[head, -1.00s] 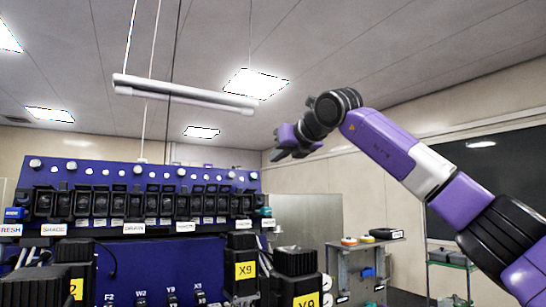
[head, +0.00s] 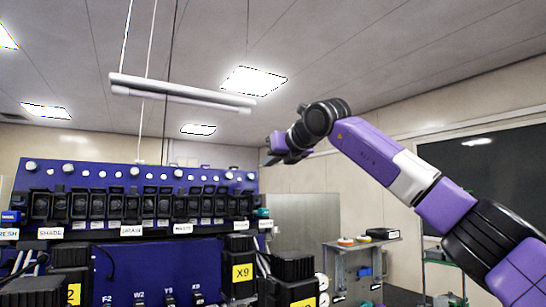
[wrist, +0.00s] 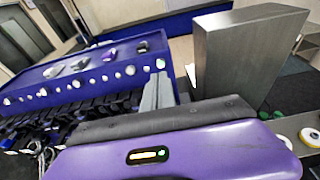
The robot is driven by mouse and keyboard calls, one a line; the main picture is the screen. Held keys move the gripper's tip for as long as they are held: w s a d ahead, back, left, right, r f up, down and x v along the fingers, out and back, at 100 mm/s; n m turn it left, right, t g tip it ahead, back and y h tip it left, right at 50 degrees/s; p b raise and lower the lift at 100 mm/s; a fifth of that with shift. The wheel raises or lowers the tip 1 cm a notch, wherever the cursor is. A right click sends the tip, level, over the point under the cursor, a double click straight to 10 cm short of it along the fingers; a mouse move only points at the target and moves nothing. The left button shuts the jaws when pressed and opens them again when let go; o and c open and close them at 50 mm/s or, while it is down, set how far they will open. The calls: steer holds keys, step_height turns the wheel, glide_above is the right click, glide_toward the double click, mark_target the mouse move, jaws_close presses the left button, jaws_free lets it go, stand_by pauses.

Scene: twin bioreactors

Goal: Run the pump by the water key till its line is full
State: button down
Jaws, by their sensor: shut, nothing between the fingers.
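A blue panel (head: 215,252) stands at the left in the head view, with a row of black units (head: 115,206) along its upper part and round white knobs above them. Small white labels hang below the row; one reads SHADE (head: 50,233). The lower panel carries marks such as W2 and Y9. I cannot tell which unit is the pump by the water key, nor see how full its line is. My gripper (head: 272,156) is shut and empty, raised right of the panel's top edge. In the wrist view its grey fingers (wrist: 157,92) stand together before the panel.
Black boxes with yellow labels, one reading X9 (head: 240,262), stand before the panel's right end. A grey cabinet (wrist: 245,55) stands close ahead in the wrist view. A side bench (head: 352,262) holds small items. A lamp tube (head: 180,94) hangs above the panel.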

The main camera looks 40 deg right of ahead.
steer(key=p, duration=0.3)
glide_toward(251, 175)
steer(key=shift+w, duration=1.1)
steer(key=shift+w+d+f+b, duration=0.2)
steer(key=shift+w+d+f, duration=0.1)
steer(key=shift+w, duration=0.25)
steer(key=shift+w+d+f+b, duration=0.15)
steer(key=shift+w+d+f, duration=0.15)
steer(key=shift+w, duration=0.3)
steer(key=shift+w, duration=0.15)
steer(key=shift+w+d+f, duration=0.1)
steer(key=shift+w+f, duration=0.05)
steer(key=shift+w, duration=0.5)
steer(key=shift+w+d+f, duration=0.15)
steer(key=shift+w+f, duration=0.05)
steer(key=shift+w, duration=0.3)
steer(key=shift+s, duration=0.1)
steer(key=shift+s+b, duration=0.5)
steer(key=shift+b, duration=0.5)
steer(key=shift+s+a+r+b, duration=0.1)
steer(key=shift+s+a+b, duration=0.15)
steer(key=shift+s+b, duration=0.4)
steer(key=shift+r, duration=0.25)
